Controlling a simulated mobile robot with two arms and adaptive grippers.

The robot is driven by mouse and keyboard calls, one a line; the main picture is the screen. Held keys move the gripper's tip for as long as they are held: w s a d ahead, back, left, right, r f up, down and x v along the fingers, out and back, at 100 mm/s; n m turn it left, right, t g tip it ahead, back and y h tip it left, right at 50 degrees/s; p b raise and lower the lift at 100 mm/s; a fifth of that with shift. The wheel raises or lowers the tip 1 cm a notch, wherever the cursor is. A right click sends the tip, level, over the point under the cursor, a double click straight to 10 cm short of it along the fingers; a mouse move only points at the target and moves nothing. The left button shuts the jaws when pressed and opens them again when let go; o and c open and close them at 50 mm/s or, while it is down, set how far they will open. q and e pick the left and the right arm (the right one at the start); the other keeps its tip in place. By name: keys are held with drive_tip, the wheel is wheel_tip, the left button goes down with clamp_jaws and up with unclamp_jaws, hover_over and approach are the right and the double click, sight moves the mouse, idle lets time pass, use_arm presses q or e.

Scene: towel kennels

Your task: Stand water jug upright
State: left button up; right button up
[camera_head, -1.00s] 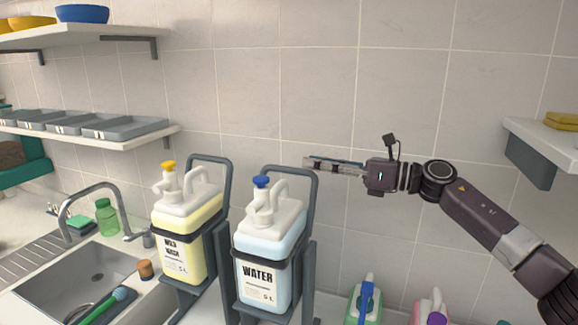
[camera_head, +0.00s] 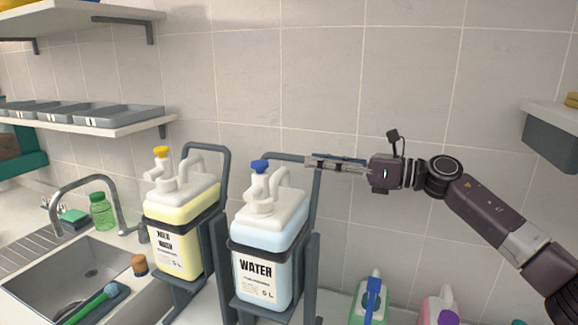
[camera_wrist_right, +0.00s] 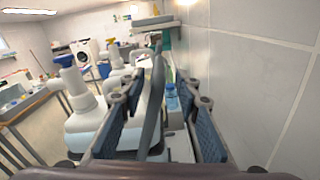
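The water jug (camera_head: 266,240) is a white and pale-blue container with a blue pump cap and a WATER label. It sits in a dark grey tipping frame (camera_head: 313,200), held by a strap, and looks tilted. My right gripper (camera_head: 310,161) is at the upper right corner of that frame, behind and above the jug. In the right wrist view the gripper (camera_wrist_right: 160,130) has its blue-padded fingers apart, with the grey frame bar (camera_wrist_right: 155,100) showing between them. Contact with the bar cannot be told. The jug (camera_wrist_right: 88,115) is left of the fingers there. My left gripper is out of view.
A yellow mild wash jug (camera_head: 178,235) stands in a similar frame to the left. The sink (camera_head: 60,275) and tap are further left. Green (camera_head: 368,300) and pink (camera_head: 440,308) bottles stand lower right. The tiled wall (camera_head: 400,80) is close behind the gripper.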

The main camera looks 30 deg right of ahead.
sight(275, 156)
drive_tip(key=shift+w+a+r+p, duration=0.1)
drive_tip(key=shift+w+a+p, duration=0.2)
drive_tip(key=shift+p, duration=0.1)
drive_tip(key=p+x, duration=0.3)
drive_tip(key=x, duration=0.3)
drive_tip(key=shift+w+a+p, duration=0.3)
drive_tip(key=shift+p, duration=0.1)
clamp_jaws()
